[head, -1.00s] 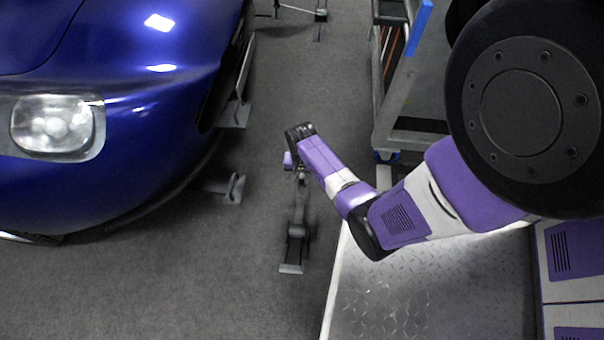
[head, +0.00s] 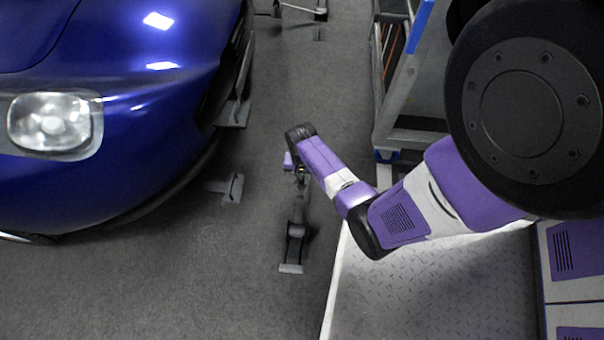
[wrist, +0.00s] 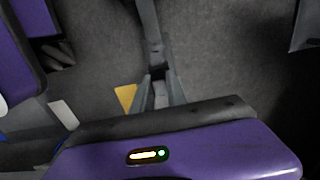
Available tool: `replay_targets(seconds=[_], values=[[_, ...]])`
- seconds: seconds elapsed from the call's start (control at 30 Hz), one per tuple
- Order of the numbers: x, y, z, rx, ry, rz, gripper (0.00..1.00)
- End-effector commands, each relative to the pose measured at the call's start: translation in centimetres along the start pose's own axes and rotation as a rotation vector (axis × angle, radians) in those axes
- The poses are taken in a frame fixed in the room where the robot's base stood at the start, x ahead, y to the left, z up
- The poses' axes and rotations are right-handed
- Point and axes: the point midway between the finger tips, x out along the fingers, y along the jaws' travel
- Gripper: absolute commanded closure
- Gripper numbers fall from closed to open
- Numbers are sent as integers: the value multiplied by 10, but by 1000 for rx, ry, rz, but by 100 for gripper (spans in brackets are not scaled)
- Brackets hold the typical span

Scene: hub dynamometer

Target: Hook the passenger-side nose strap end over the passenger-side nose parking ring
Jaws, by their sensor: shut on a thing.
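My gripper (head: 300,172) hangs low over the floor to the right of the blue car's nose, mostly hidden under my wrist in the head view. In the wrist view its fingers (wrist: 160,92) are shut on the end of a narrow grey strap (wrist: 148,25), which runs away toward the top edge. In the head view a dark grey fitting (head: 295,232) with a flat foot extends below my gripper; I cannot tell whether it is the strap's hardware or a floor mount. I cannot pick out the parking ring with certainty.
The blue car (head: 130,130) fills the left. Grey brackets (head: 230,187) (head: 236,112) stand beside it. A metal cart (head: 395,110) is at the back right, and a tread-plate platform (head: 430,290) is at the lower right. A yellow patch (wrist: 126,96) shows in the wrist view.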

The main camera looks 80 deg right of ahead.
Motion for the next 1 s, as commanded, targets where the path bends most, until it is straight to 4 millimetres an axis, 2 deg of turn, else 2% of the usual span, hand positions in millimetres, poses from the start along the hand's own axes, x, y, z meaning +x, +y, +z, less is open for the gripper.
replay_targets(seconds=[0.83,1.0], values=[[24,0,0,-1,0,0,100],[23,0,0,0,1,-1,100]])
